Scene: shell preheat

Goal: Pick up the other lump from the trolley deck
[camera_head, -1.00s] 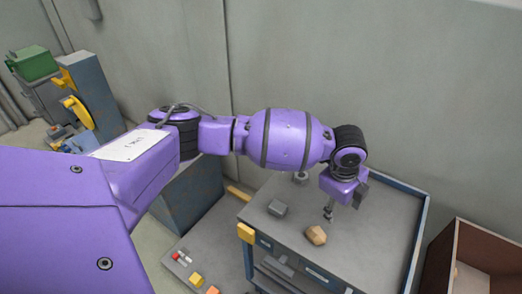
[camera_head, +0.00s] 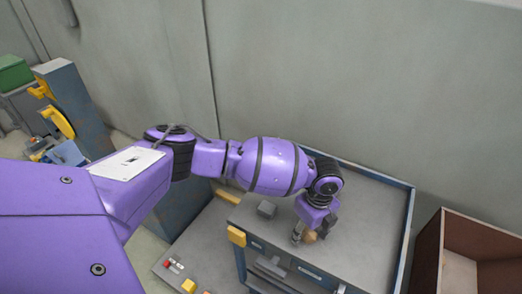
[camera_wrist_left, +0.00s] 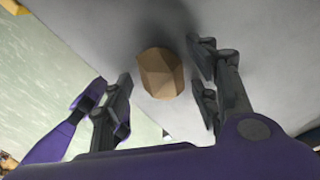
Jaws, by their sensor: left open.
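A tan faceted lump (camera_head: 310,237) lies on the grey trolley deck (camera_head: 365,245), partly hidden behind my left gripper (camera_head: 312,238) in the head view. In the left wrist view the lump (camera_wrist_left: 161,74) sits between the two spread fingers of my left gripper (camera_wrist_left: 160,95), with a gap on each side. The left gripper is open and empty, low over the deck. My right gripper is not in view.
An open brown box (camera_head: 430,262) stands right of the trolley. The trolley deck has a raised blue rim (camera_head: 408,235). A lower grey surface with small coloured items, including a yellow block (camera_head: 188,285), lies at the left. The deck's right part is clear.

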